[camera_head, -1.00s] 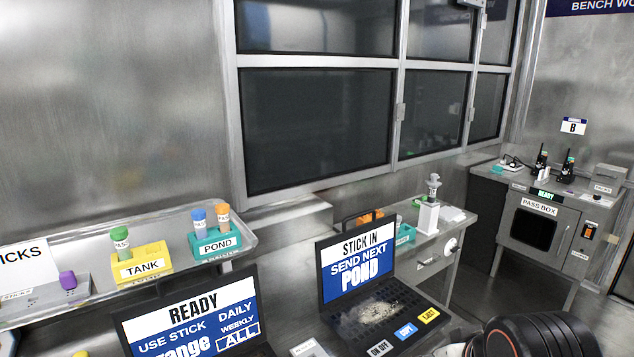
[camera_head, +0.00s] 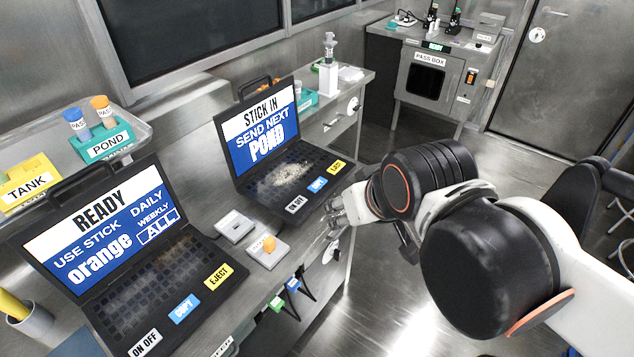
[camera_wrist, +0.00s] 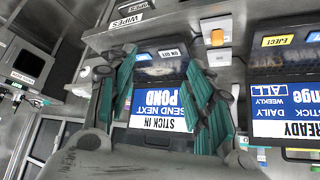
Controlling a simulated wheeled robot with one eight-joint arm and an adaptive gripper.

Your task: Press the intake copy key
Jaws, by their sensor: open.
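Two open laptops stand on the bench. The right one (camera_head: 262,160) reads "STICK IN, SEND NEXT POND"; its blue COPY key (camera_head: 317,184) lies between ON OFF (camera_head: 296,204) and yellow EJECT (camera_head: 336,167). The left one (camera_head: 95,240) reads "READY, USE STICK orange" and has its own COPY key (camera_head: 184,308). Neither shows the word intake. My gripper (camera_head: 340,212) is open and empty, just right of and in front of the right laptop's key row. In the wrist view, its teal fingers (camera_wrist: 160,60) stand apart with that laptop's screen (camera_wrist: 160,108) between them, upside down.
A small pad with an orange knob (camera_head: 268,246) and a grey block (camera_head: 234,226) lie between the laptops. TANK (camera_head: 28,185) and POND (camera_head: 105,146) holders sit on the left shelf. The pass box (camera_head: 428,78) stands at the back. Floor right of the bench is open.

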